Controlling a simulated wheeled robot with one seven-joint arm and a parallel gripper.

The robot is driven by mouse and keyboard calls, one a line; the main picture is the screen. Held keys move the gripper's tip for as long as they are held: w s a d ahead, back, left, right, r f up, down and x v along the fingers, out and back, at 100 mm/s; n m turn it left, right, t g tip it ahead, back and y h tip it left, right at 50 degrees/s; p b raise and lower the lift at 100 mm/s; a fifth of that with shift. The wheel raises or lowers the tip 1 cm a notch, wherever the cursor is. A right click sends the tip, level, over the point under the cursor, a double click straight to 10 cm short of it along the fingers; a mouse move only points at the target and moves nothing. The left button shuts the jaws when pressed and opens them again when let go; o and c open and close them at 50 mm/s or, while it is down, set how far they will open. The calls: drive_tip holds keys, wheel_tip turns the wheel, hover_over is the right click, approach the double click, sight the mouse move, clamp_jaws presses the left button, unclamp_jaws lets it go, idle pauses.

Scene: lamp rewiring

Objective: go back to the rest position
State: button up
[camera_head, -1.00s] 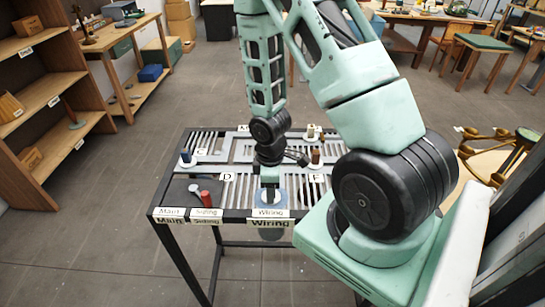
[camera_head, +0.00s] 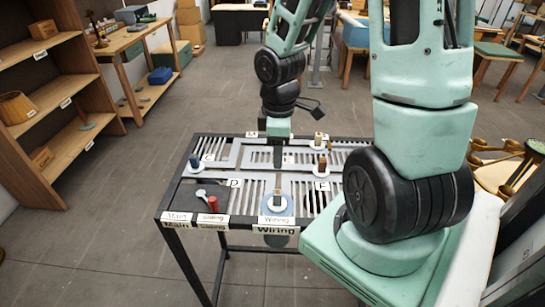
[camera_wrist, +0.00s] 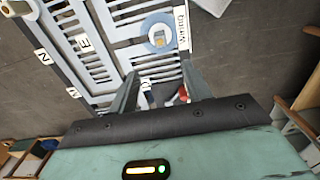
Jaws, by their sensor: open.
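My gripper (camera_head: 277,155) points down above the slatted table (camera_head: 165,205), behind the Wiring spot as the head view shows it. In the wrist view its two fingers (camera_wrist: 158,85) stand apart with nothing between them. The same base shows in the wrist view (camera_wrist: 150,44). My arm's raised links fill the right of the head view.
A red piece (camera_head: 213,204) lies by the Sliding label. A blue-based post (camera_head: 195,163) stands at the left, and two small posts stand at the right. A wooden shelf (camera_head: 50,88) is at far left, a brass lamp frame (camera_head: 510,160) at right. Floor left of the table is clear.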

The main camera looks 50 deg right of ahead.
drive_tip(key=shift+r, duration=0.15)
drive_tip(key=s+a+f+b, duration=0.3)
drive_tip(key=a+b, duration=0.2)
drive_tip(key=a, duration=0.4)
drive_tip(key=s+a+f+b, duration=0.3)
drive_tip(key=a+b, duration=0.3)
drive_tip(key=a, duration=0.2)
drive_tip(key=s+a+f+b, duration=0.3)
drive_tip(key=s+a+b, duration=0.2)
drive_tip(key=a, duration=0.4)
drive_tip(key=shift+a+y+b, duration=0.3)
drive_tip(key=shift+b, duration=0.3)
